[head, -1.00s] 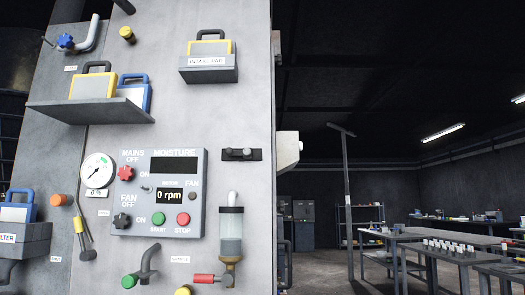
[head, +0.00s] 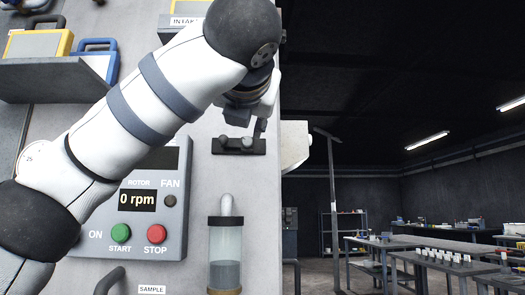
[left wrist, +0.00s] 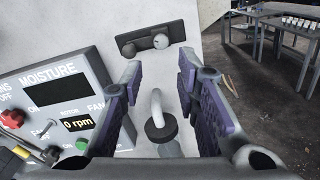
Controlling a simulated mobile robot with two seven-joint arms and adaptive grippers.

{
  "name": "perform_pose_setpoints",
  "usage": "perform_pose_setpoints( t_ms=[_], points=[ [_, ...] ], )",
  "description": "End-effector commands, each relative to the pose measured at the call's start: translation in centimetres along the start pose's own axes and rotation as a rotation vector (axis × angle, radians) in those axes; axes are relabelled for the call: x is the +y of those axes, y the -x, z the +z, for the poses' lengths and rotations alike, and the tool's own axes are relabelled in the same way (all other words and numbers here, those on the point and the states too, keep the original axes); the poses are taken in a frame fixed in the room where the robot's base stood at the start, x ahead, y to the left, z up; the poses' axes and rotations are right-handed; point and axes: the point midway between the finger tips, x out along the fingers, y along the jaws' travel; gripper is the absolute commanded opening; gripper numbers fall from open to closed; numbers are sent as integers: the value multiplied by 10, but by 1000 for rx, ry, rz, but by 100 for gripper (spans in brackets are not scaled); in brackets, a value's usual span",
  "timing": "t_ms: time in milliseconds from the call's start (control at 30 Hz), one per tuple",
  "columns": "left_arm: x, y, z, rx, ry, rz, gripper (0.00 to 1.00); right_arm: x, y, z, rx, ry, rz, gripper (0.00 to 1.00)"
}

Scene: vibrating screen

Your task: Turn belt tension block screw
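The belt tension block appears to be the small dark bar (head: 238,146) on the grey machine panel, with two round knobs on its face. I cannot tell which is the screw. My left gripper (head: 251,121) is just above the block in the head view, pointing down. In the left wrist view its two purple-padded fingers (left wrist: 158,80) are spread with nothing gripped, and the block lies beyond their tips. My right gripper is out of view.
A control panel (head: 180,200) with START and STOP buttons is below left. A clear cylinder (head: 226,240) with a rounded top stands below the block. A shelf (head: 60,88) holds cases at the upper left. Tables (head: 440,262) stand far right.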

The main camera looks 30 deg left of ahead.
Motion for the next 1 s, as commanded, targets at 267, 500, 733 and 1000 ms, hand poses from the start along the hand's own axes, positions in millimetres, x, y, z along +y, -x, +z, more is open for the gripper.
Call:
perform_pose_setpoints(
  t_ms=[267, 500, 733, 1000],
  points=[
    [-2, -71, -3, 5, -7, 3, 29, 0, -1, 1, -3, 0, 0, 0],
    [-2, -108, -1, -1, -7, 1, 29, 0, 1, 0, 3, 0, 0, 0],
    [-2, -112, 0, -4, -10, 2, 29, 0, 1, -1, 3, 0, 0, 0],
    [-2, -112, -1, -3, -10, 1, 0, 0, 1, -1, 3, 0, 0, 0]
  ],
)
